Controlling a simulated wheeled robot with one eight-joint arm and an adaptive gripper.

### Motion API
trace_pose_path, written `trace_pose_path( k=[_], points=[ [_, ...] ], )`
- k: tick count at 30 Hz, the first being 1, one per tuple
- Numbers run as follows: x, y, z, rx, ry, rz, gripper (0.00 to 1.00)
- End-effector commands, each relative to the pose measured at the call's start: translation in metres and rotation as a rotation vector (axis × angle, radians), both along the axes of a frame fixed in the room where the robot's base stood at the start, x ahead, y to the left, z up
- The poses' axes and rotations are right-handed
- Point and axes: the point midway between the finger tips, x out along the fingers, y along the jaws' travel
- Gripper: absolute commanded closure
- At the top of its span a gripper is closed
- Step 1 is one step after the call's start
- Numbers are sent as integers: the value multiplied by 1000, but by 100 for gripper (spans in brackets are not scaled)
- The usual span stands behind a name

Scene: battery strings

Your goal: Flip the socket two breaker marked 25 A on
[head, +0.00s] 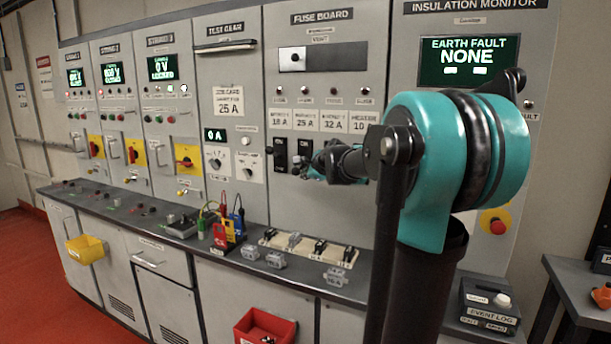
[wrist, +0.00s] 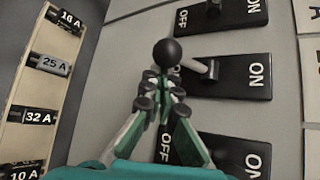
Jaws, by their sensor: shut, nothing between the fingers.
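The socket two breaker (head: 305,148) is a black plate under the 25 A label (head: 305,122), second from the left on the fuse board. In the wrist view I take it as the middle plate (wrist: 244,83), with OFF left and ON right. Its silver lever (wrist: 203,69) reaches leftward, with a black ball knob (wrist: 167,52) at its end. My gripper (wrist: 160,95) is shut and empty, its fingertips just below the knob in the picture; I cannot tell if they touch it. In the head view my gripper (head: 313,165) is in front of the board, partly hidden by my arm.
Neighbouring breakers lie above (wrist: 240,12) and below (wrist: 235,155) in the wrist view, close to the gripper. A fuse tray (head: 330,258) lies on the bench below the board. Coloured test leads (head: 228,228) stand further left.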

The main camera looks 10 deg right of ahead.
Motion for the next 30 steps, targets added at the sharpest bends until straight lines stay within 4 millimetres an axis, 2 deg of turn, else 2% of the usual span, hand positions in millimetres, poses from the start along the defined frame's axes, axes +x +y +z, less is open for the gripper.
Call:
trace_pose_path(
  k=[30],
  points=[
    [-6, 5, 12, 1, 0, 1, 100]
  ],
)
